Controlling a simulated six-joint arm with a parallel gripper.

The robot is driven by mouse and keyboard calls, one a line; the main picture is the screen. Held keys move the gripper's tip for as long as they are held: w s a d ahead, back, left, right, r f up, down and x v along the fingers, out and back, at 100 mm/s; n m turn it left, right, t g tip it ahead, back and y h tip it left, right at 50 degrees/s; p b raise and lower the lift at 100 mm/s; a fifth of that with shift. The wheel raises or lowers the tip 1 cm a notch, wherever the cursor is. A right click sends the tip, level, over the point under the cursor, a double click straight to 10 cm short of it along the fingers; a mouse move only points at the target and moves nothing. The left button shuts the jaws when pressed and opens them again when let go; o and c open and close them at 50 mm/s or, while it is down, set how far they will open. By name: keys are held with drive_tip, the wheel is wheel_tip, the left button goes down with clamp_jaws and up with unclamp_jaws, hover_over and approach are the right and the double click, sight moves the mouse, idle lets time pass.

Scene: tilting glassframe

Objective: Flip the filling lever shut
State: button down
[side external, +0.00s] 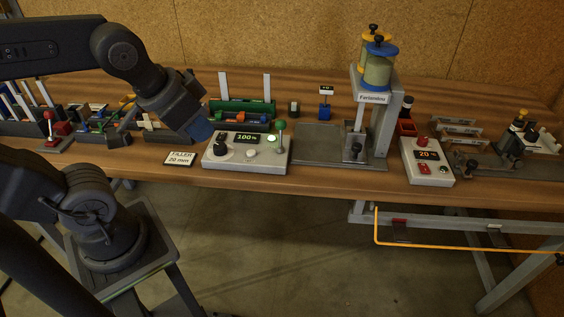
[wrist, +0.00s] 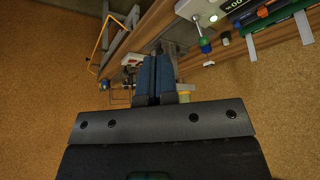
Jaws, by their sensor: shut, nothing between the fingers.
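The filling lever (side external: 281,136) is a thin stem with a green ball on top. It stands upright near the right end of the white control box (side external: 245,155), whose display reads 100 %. My gripper (side external: 203,133) is shut and empty, its blue fingertips above the box's left back corner, apart from the lever. In the wrist view my blue fingers (wrist: 156,80) are together.
A "FILLER 20 mm" sign (side external: 180,158) lies left of the box. A green rack (side external: 242,107) stands behind it. To the right are the filling stand (side external: 390,120) with two jars and a second box (side external: 427,165) reading 20 %. The table in front of the control box is clear.

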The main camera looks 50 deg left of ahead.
drive_tip(key=w+a+m+y, duration=0.2)
drive_tip(key=w+m, duration=0.4)
drive_tip(key=w, duration=0.2)
drive_tip(key=m+y, duration=0.2)
drive_tip(key=m, duration=0.3)
approach(279, 122)
wheel_tip(279, 122, down, 6)
drive_tip(key=w+a, duration=0.1)
drive_tip(key=w, duration=0.1)
drive_tip(key=shift+w+a+f, duration=0.3)
drive_tip(key=shift+a+f, duration=0.1)
drive_tip(key=shift+f, duration=0.1)
drive_tip(key=shift+w+a+f+m+h, duration=0.15)
drive_tip(key=shift+w+a+m+h, duration=0.15)
drive_tip(key=shift+w+a, duration=0.55)
drive_tip(key=shift+d, duration=0.15)
